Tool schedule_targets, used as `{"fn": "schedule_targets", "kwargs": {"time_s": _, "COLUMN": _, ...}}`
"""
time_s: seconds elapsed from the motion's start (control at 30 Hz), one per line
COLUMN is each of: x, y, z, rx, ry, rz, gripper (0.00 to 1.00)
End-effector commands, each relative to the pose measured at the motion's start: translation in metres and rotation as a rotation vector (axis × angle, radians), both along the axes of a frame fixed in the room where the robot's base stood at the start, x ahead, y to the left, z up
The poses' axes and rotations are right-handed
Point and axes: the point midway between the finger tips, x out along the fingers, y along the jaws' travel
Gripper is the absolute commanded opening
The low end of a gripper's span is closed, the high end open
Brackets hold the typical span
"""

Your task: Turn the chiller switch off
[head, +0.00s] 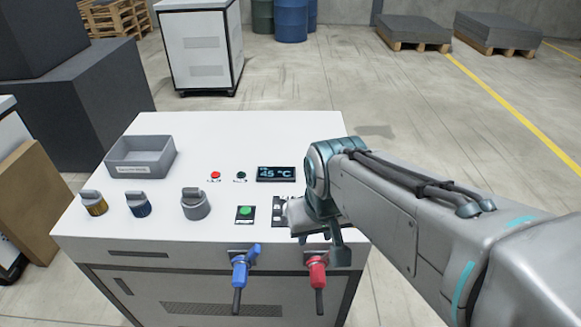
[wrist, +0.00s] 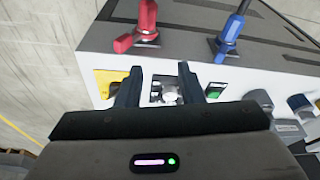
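A switch on a dark plate (head: 278,211) sits on the white machine's top, right of the green button; my gripper (head: 312,235) partly covers it in the head view. In the wrist view the pale switch (wrist: 169,94) shows between the two dark fingers of my gripper (wrist: 160,88). The fingers are apart, and nothing is seen held. I cannot tell whether they reach around the switch or touch it. Its position and any label cannot be read. The machine's display (head: 276,174) reads 45 °C.
The green button (head: 245,212) is close left of my gripper. Blue (head: 240,268) and red (head: 317,270) valve handles stick out of the front edge. Knobs (head: 195,204) and a grey tray (head: 140,157) are further left. The back of the machine's top is clear.

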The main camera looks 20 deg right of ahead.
Motion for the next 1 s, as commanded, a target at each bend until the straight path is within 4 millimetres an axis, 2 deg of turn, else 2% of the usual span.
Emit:
{"fn": "schedule_targets", "kwargs": {"time_s": 0.17, "x": 0.033, "y": -0.024, "z": 0.028, "rx": 0.034, "ry": 0.059, "rz": -0.256, "gripper": 0.35}}
{"fn": "schedule_targets", "kwargs": {"time_s": 0.3, "x": 0.069, "y": -0.050, "z": 0.048, "rx": 0.071, "ry": 0.122, "rz": -0.523, "gripper": 0.35}}
{"fn": "schedule_targets", "kwargs": {"time_s": 0.5, "x": 0.107, "y": -0.089, "z": 0.061, "rx": 0.110, "ry": 0.191, "rz": -0.844, "gripper": 0.35}}
{"fn": "schedule_targets", "kwargs": {"time_s": 0.63, "x": 0.119, "y": -0.105, "z": 0.063, "rx": 0.124, "ry": 0.214, "rz": -0.965, "gripper": 0.35}}
{"fn": "schedule_targets", "kwargs": {"time_s": 0.77, "x": 0.122, "y": -0.112, "z": 0.059, "rx": 0.128, "ry": 0.224, "rz": -1.011, "gripper": 0.35}}
{"fn": "schedule_targets", "kwargs": {"time_s": 0.87, "x": 0.122, "y": -0.113, "z": 0.048, "rx": 0.128, "ry": 0.225, "rz": -1.016, "gripper": 0.35}}
{"fn": "schedule_targets", "kwargs": {"time_s": 1.0, "x": 0.121, "y": -0.113, "z": 0.021, "rx": 0.128, "ry": 0.229, "rz": -1.016, "gripper": 0.35}}
